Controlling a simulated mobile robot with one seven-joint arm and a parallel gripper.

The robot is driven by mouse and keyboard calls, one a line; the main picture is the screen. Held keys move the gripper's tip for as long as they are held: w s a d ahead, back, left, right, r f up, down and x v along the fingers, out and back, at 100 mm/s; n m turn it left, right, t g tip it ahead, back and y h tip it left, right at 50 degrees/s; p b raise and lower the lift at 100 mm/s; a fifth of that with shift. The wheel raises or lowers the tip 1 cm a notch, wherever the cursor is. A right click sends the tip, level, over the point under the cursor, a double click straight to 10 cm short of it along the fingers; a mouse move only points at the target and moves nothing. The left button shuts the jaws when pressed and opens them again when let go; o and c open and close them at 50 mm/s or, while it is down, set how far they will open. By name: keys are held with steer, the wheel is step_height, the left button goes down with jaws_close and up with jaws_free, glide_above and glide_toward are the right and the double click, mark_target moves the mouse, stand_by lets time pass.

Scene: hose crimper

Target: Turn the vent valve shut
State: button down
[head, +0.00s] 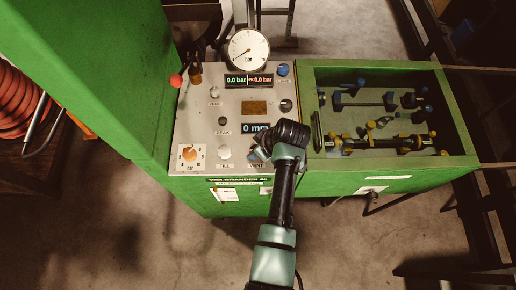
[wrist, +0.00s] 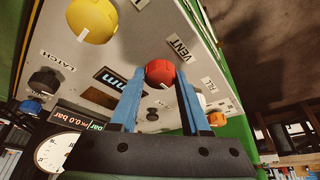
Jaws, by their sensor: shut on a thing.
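The vent valve is a round red knob (wrist: 160,73) on the panel, beside the VENT label (wrist: 180,47) in the wrist view. It has a small white mark on its rim. My gripper (wrist: 160,85) is shut on the red knob, with one blue finger on each side of it. In the head view my gripper (head: 259,153) is at the front right of the control panel (head: 200,115), over the VENT label. There the knob is hidden by my gripper and arm.
A yellow knob (wrist: 92,18) and a black LATCH knob (wrist: 45,80) stand near in the wrist view. A pressure gauge (head: 249,49) and a display (head: 249,80) showing 0.0 bar are at the panel's back. A green-edged tray (head: 318,76) of fittings lies to the right.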

stand_by(0.4)
steer(key=shift+c, duration=1.8)
jaws_free()
steer(key=b+v, duration=0.1)
steer(key=v, duration=1.2)
steer(key=shift+b, duration=0.35)
steer(key=shift+a, duration=0.15)
